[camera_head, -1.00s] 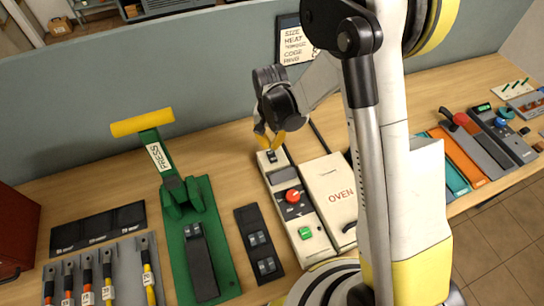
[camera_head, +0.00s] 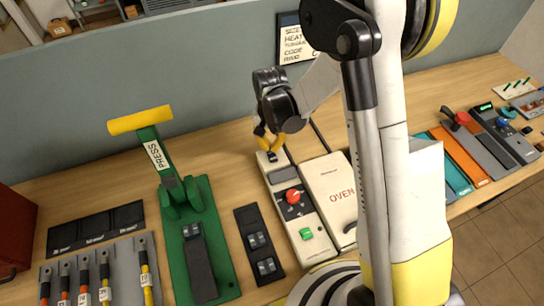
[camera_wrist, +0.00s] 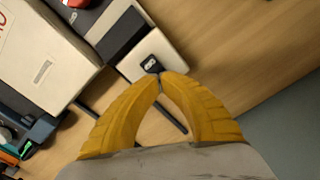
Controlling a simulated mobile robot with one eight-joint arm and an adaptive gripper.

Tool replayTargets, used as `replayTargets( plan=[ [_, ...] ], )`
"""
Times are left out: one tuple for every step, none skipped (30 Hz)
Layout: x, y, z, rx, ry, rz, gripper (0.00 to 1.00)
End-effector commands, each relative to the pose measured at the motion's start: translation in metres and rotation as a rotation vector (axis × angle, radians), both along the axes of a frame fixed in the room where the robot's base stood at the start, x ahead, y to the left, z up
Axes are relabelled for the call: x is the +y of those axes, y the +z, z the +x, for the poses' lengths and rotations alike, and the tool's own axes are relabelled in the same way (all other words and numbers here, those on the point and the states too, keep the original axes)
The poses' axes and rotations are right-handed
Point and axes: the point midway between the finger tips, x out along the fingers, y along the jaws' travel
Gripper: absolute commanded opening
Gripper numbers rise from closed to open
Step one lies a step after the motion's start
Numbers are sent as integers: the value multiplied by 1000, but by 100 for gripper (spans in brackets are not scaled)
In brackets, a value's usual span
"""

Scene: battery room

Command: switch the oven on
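The oven (camera_head: 330,185) is a white box labelled OVEN on the bench. Along its left side is a pale control unit (camera_head: 318,245) with a red knob (camera_head: 293,196), a green button (camera_head: 306,233) and a small black switch (camera_head: 272,157) at its far end. The switch also shows in the wrist view (camera_wrist: 151,64), with a light mark on it. My gripper (camera_head: 269,149) is over that far end. In the wrist view its yellow fingertips (camera_wrist: 159,75) are together and empty, right by the switch; I cannot tell whether they touch it.
A green press (camera_head: 197,240) with a yellow handle stands to the left, beside a dark plate with small switches (camera_head: 259,245). A grey wall (camera_head: 190,70) runs behind the bench. Orange and teal devices (camera_head: 461,153) lie to the right, beyond my arm.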

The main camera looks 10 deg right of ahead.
Motion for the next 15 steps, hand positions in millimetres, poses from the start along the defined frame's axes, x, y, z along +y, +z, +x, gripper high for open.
replayTargets(
  plan=[
    [0, -2, 0, 0, 0, 0, 0],
    [0, -2, 0, 0, 0, 0, 0],
    [0, -2, 0, 0, 0, 0, 0],
    [0, -3, 0, 0, 0, 0, 0],
    [0, -3, 0, 0, 0, 0, 0],
    [0, -4, 0, 0, 0, 0, 0],
    [0, -4, 0, 0, 0, 0, 0],
    [0, -5, 0, 0, 0, 0, 0],
    [0, -6, 0, 0, 0, 0, 0],
    [0, -6, 0, 0, 0, 0, 0],
    [0, -7, 0, 0, 0, 0, 0],
    [0, -7, 0, 0, 0, 0, 0],
    [0, -8, 0, 0, 0, 0, 0],
    [0, -8, 0, 0, 0, 0, 0],
    [0, -9, 0, 0, 0, 0, 0]
  ],
)
